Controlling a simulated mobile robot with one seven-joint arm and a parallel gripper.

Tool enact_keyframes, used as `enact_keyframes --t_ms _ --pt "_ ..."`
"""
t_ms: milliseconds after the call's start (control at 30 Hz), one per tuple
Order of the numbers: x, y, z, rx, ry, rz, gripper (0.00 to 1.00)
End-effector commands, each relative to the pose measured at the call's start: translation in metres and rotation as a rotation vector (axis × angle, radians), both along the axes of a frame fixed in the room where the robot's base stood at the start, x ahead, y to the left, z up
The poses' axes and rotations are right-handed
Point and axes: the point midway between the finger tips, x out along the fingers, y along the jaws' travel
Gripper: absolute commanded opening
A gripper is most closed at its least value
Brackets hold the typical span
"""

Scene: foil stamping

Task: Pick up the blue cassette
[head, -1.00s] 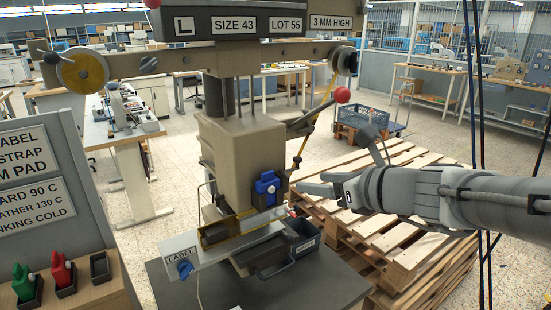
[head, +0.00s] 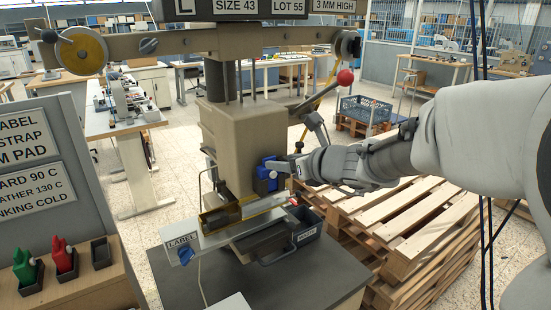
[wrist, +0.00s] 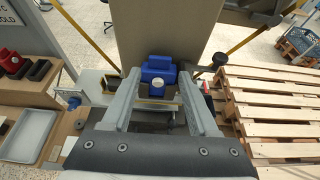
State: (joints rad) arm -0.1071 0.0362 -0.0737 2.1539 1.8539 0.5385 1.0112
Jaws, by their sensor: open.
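The blue cassette (head: 268,172) sits on the front of the press head, above the LABEL slide. In the wrist view the blue cassette (wrist: 158,68) shows a round white knob facing me. My gripper (head: 285,167) is at the press from the right, with its fingertips at the cassette. In the wrist view my gripper (wrist: 158,82) is open, one finger to each side of the cassette. I cannot tell whether the fingers touch it. In the head view the gripper hides part of its right side.
A green cassette (head: 26,266) and a red cassette (head: 63,255) stand in holders at left, beside an empty holder (head: 101,253). A waste bin (head: 303,230) is below the press head. A red-knobbed lever (head: 345,78) is above my gripper. Pallets (head: 400,225) are stacked at right.

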Motion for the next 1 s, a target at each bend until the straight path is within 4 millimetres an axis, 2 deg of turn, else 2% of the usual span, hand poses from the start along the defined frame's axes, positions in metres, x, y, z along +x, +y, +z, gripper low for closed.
enact_keyframes --t_ms 333,667,1000 --pt "0.032 0.023 -0.017 0.000 0.000 0.001 0.60" --pt "0.037 0.026 -0.019 0.000 0.000 0.000 0.60" --pt "0.037 0.025 -0.019 0.000 0.000 0.000 0.01"
